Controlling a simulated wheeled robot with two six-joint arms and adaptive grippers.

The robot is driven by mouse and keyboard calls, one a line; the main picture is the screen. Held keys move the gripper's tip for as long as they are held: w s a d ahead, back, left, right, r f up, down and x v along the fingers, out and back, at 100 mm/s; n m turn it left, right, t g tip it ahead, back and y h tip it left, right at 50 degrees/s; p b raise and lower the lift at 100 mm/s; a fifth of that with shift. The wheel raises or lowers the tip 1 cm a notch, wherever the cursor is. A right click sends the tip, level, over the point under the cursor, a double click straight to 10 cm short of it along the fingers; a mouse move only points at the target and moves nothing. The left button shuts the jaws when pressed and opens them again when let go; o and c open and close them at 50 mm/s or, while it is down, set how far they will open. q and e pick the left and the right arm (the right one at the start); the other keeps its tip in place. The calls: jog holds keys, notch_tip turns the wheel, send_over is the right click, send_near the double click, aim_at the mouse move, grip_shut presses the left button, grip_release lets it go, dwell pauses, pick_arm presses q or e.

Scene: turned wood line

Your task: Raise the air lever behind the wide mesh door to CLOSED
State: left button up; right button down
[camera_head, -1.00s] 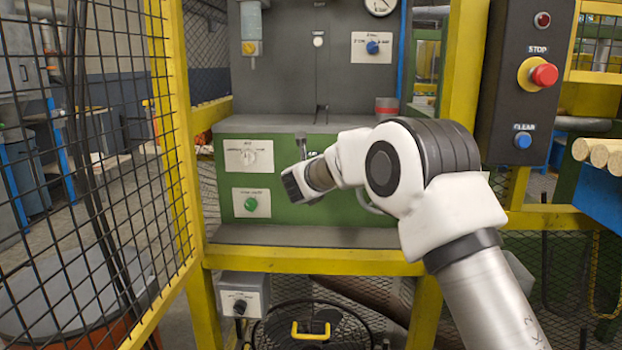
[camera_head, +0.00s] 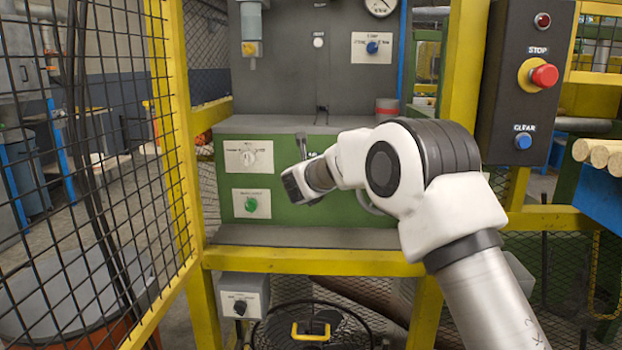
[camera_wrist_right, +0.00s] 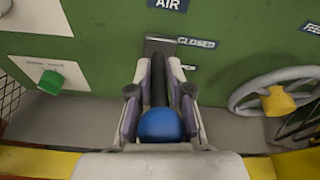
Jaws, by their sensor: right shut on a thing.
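The air lever is a dark shaft with a blue ball knob (camera_wrist_right: 160,125), seen in the right wrist view below the AIR sign (camera_wrist_right: 168,4). The CLOSED label (camera_wrist_right: 197,43) is beside the shaft's far end, and a smaller label below it is partly hidden. My right gripper (camera_wrist_right: 160,82) is shut on the lever, one finger on each side of the shaft, with the ball between the finger bases. In the head view my right gripper (camera_head: 303,185) is at the green panel and its knob is hidden. The wide mesh door (camera_head: 165,130) stands open at left. My left gripper is out of view.
A green button (camera_head: 250,204) and a white dial plate (camera_head: 248,156) are left of my gripper. A handwheel (camera_wrist_right: 275,92) is close on the right in the wrist view. A yellow rail (camera_head: 315,262) crosses below. The stop box (camera_head: 527,80) hangs at right.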

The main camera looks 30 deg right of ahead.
jog(key=c, duration=1.1)
grip_release()
jog(key=shift+d+r, duration=0.1)
jog(key=shift+r, duration=0.4)
jog(key=shift+c, duration=0.2)
jog(key=shift+f, duration=0.15)
jog(key=v, duration=1.2)
jog(key=shift+f, duration=0.1)
